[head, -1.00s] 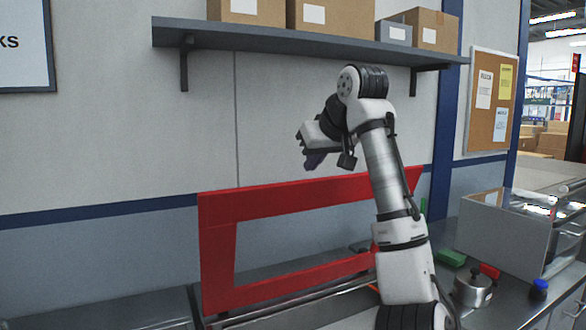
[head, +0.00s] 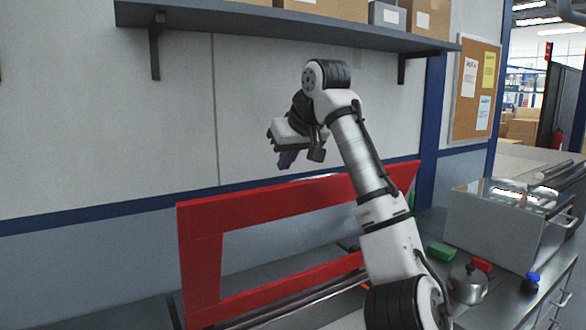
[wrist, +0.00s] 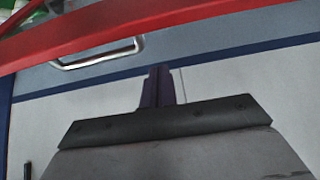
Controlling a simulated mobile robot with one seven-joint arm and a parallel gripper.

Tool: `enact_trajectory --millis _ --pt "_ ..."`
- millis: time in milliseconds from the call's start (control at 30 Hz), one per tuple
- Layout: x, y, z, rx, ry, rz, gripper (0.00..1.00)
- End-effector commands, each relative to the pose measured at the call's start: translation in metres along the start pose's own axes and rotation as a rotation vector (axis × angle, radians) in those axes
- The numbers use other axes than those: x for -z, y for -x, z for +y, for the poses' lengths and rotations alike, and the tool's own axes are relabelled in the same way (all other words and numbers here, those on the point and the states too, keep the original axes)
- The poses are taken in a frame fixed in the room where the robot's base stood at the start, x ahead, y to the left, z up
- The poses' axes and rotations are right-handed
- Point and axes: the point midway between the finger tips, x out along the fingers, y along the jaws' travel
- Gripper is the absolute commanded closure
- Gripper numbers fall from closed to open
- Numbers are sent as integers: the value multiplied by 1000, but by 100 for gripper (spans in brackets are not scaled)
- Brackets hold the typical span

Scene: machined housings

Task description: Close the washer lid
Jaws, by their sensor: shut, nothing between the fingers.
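The washer lid appears as a red rectangular frame (head: 200,252) standing raised and tilted in the head view, with an open middle. My arm crosses in front of its right part. My gripper (head: 285,160) is above the lid's upper edge, apart from it, with its fingers pointing down. In the wrist view, the gripper fingers (wrist: 158,86) are together and empty. A red bar of the lid (wrist: 170,18) crosses the top of that view, with a metal handle (wrist: 98,55) near it. The washer body below is mostly hidden or out of frame.
A grey wall shelf (head: 280,27) with boxes hangs above my arm. At right, a steel counter holds a metal pot (head: 468,285), a green block (head: 441,250) and a large metal box (head: 500,225). The air left of my gripper is clear.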

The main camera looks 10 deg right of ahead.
Motion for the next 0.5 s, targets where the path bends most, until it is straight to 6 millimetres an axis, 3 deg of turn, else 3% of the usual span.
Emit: enact_trajectory --millis 67,233,500 --pt "1 -16 0 2 -1 -3 100" --pt "-21 -6 1 -1 -1 1 100" --pt "-37 -1 0 0 -1 0 100"
